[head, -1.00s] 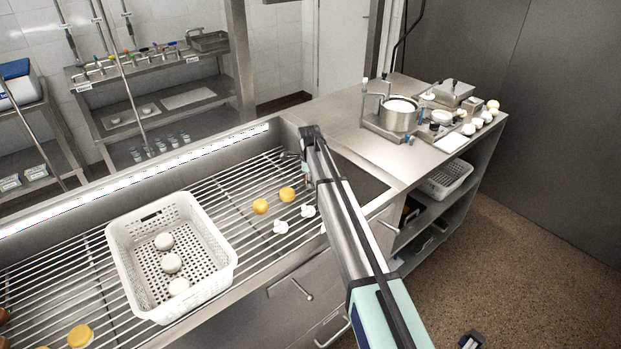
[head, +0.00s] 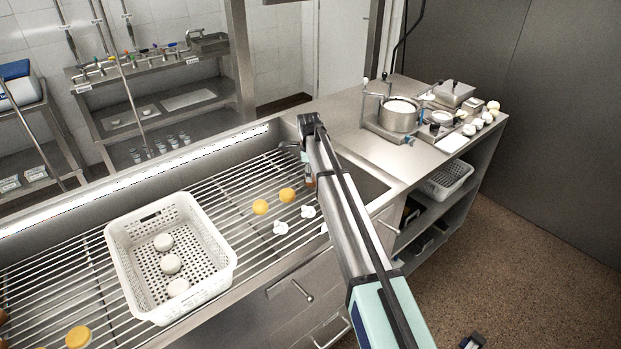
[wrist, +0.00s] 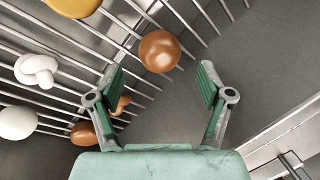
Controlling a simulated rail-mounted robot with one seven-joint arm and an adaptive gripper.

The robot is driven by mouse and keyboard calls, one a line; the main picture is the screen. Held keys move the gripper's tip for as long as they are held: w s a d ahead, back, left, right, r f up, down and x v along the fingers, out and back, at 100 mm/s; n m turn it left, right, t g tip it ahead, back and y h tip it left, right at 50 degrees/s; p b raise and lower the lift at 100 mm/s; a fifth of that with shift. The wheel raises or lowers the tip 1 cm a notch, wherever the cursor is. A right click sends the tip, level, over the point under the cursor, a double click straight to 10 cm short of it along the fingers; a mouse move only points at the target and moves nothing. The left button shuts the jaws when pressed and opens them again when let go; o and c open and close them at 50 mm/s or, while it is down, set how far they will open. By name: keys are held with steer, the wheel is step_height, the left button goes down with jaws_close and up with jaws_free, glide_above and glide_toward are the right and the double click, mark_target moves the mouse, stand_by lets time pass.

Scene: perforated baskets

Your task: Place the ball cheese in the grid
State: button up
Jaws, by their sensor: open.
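In the wrist view, a smooth brown ball (wrist: 160,51) lies just beyond my fingertips, between their lines, at the end of the grid's metal bars. It looks like a ball cheese. My gripper (wrist: 158,80) is open, with its green finger pads apart and nothing between them. A smaller brown knobbed piece (wrist: 120,105) and another brown piece (wrist: 83,133) show by the left finger. The grid (head: 75,265) of parallel steel bars spans the sink. In the head view my arm hides most of the gripper area; a brown patch (head: 309,182) shows beside it.
A white perforated basket (head: 215,275) with three pale rounds stands on the grid. Yellow cheeses (head: 260,207) and white pieces (head: 281,228) lie between basket and arm. A white knot (wrist: 36,71) and white ball (wrist: 17,122) show in the wrist view. A counter (head: 350,130) stands right.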

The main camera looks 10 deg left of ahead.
steer(key=v, duration=0.6)
steer(key=shift+r, duration=0.4)
